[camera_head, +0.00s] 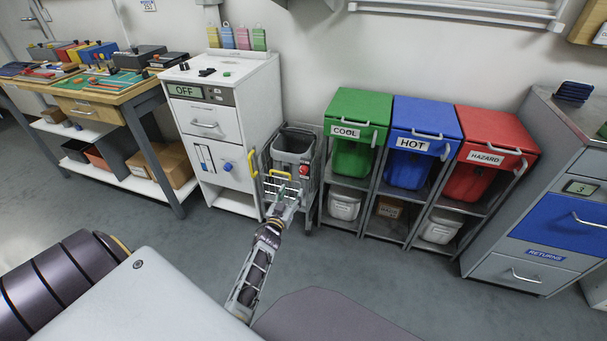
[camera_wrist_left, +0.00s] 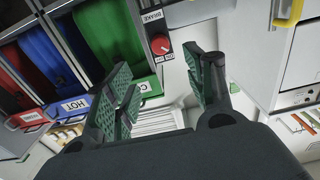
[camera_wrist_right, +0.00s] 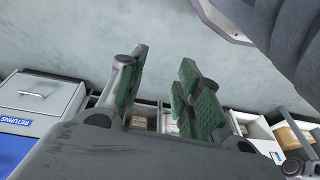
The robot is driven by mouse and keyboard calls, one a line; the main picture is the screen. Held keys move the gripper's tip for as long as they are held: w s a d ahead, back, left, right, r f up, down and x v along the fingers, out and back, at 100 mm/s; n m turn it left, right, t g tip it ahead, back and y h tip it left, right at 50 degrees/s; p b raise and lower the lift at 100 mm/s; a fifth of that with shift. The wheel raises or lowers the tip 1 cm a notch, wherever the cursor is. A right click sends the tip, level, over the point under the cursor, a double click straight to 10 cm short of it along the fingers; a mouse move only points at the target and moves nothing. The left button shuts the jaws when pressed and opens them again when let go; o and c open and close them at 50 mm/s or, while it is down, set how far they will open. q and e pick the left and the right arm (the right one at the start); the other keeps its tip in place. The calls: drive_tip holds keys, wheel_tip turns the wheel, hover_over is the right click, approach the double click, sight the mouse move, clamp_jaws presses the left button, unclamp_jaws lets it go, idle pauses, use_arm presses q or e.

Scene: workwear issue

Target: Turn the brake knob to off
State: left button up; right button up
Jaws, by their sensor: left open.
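The red brake knob (camera_head: 304,170) is on the right side of a wire cart (camera_head: 311,205). In the left wrist view the knob (camera_wrist_left: 160,44) sits on a black plate marked BRAKE, with small lettering at its other end; I cannot tell its setting. My left gripper (camera_head: 283,203) is in front of the cart, below and left of the knob. In its wrist view the left fingers (camera_wrist_left: 162,75) are apart and empty, with the knob beyond their gap, not touched. My right gripper (camera_wrist_right: 163,80) shows only in its wrist view, fingers apart and empty above floor.
A white cabinet (camera_head: 245,125) with an OFF display stands left of the cart. COOL (camera_head: 359,104), HOT (camera_head: 427,117) and HAZARD (camera_head: 499,126) bins stand to its right. A workbench (camera_head: 120,92) is at far left. The floor in front is clear.

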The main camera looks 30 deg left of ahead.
use_arm(q)
drive_tip(key=shift+w, duration=0.15)
drive_tip(key=b, duration=0.2)
approach(302, 173)
drive_tip(key=w, duration=0.1)
drive_tip(key=shift+b+x, duration=0.45)
drive_tip(key=shift+x, duration=1.6)
drive_tip(key=shift+w+a, duration=0.15)
drive_tip(key=shift+w, duration=0.1)
drive_tip(key=shift+b+x, duration=0.5)
drive_tip(key=shift+x, duration=0.55)
drive_tip(key=shift+b+x, duration=0.35)
drive_tip(key=shift+x, duration=0.75)
use_arm(e)
drive_tip(key=shift+w+a+f+t+y, duration=0.15)
drive_tip(key=shift+w+a+t+y, duration=0.15)
drive_tip(key=shift+a, duration=0.25)
drive_tip(key=shift+w+a+f+t+y, duration=0.1)
drive_tip(key=shift+a+f+t+y, duration=0.1)
drive_tip(key=shift+a+t, duration=0.3)
use_arm(q)
drive_tip(key=shift+r, duration=0.1)
use_arm(e)
drive_tip(key=shift+r, duration=0.1)
